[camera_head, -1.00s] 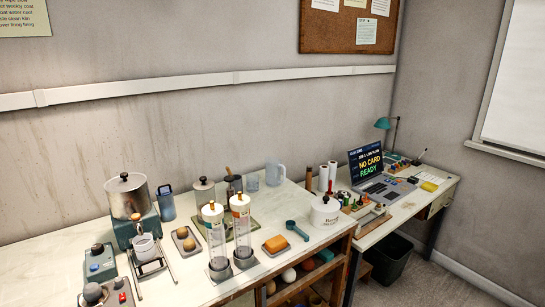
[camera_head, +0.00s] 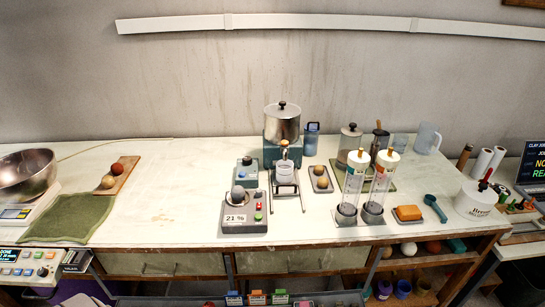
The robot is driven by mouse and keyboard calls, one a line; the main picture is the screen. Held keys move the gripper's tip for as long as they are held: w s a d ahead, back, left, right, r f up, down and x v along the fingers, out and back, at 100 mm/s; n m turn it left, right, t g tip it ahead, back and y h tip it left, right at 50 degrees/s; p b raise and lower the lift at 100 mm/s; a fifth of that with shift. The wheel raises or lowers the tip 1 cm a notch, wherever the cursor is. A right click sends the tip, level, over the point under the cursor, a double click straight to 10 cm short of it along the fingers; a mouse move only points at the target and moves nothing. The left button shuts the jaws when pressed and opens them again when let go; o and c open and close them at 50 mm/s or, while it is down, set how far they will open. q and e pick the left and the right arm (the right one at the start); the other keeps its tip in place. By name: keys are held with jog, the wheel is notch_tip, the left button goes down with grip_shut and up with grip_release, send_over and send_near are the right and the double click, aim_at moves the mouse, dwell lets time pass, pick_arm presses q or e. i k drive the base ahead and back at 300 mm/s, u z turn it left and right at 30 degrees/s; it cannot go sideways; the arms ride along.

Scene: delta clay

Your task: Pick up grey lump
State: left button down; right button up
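A grey rounded lump (camera_head: 238,195) sits on top of a small grey device (camera_head: 245,220) whose display reads 21 %. The device stands near the front edge of the long white worktop (camera_head: 170,200), left of the middle of its cluttered part. Neither of my grippers shows in this view.
A steel pot (camera_head: 282,122) on a teal base stands behind the device. Two tall clear cylinders (camera_head: 352,185) stand to the right. A metal bowl (camera_head: 27,172), a green cloth (camera_head: 70,218) and a wooden board (camera_head: 120,175) with two balls lie left. The worktop between is clear.

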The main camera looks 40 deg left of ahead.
aim_at(237, 193)
jog(key=u, duration=4)
jog(key=k, duration=1.7)
jog(key=z, duration=2.1)
jog(key=i, duration=0.75)
